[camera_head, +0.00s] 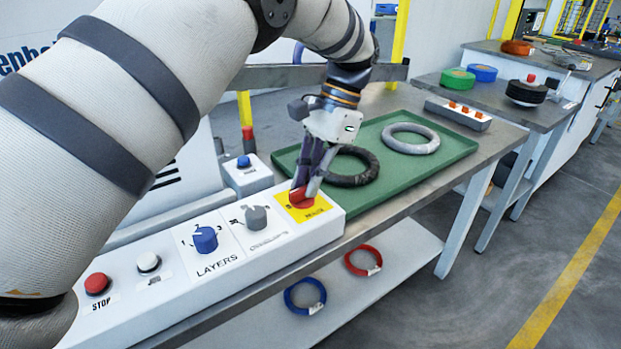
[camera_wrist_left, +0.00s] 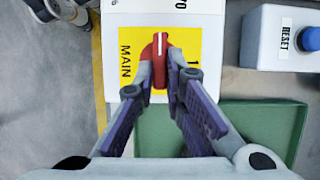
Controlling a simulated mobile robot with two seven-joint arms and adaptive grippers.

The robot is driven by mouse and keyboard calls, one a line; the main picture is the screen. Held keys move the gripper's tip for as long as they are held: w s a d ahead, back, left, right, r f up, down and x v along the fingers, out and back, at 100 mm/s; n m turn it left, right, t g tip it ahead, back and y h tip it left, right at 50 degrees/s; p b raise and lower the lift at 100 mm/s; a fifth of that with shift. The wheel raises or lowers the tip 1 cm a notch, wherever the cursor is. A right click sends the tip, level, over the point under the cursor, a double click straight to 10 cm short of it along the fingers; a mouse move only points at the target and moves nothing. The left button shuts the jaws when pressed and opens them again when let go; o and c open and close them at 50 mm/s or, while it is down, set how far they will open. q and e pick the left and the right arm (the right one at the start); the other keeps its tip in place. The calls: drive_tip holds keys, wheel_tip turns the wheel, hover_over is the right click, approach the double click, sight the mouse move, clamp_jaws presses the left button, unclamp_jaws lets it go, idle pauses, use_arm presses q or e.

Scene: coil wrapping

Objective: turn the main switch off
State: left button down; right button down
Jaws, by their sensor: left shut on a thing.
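The main switch is a red rotary knob (camera_head: 301,198) on a yellow plate (camera_head: 318,209) at the right end of the white control panel (camera_head: 150,292). It also shows in the left wrist view as a red knob (camera_wrist_left: 160,47) with a white line, beside the word MAIN. My left gripper (camera_head: 304,190) reaches down onto the knob, and its fingers are shut on it. In the left wrist view the purple-padded fingertips (camera_wrist_left: 160,84) sit on both sides of the knob's lower part, which they partly hide. My right gripper is not in view.
The panel also carries a blue LAYERS knob (camera_head: 205,239), a grey knob (camera_head: 256,217), a white button (camera_head: 148,262) and a red STOP button (camera_head: 97,284). A RESET box (camera_head: 247,177) stands behind. A green tray (camera_head: 455,148) holds a black and a grey coil (camera_head: 411,138).

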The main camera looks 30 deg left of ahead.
use_arm(q)
drive_tip(key=c, duration=1.7)
unclamp_jaws()
drive_tip(key=shift+o, duration=0.2)
drive_tip(key=v, duration=0.7)
drive_tip(key=shift+w+r, duration=0.15)
drive_tip(key=shift+r, duration=0.1)
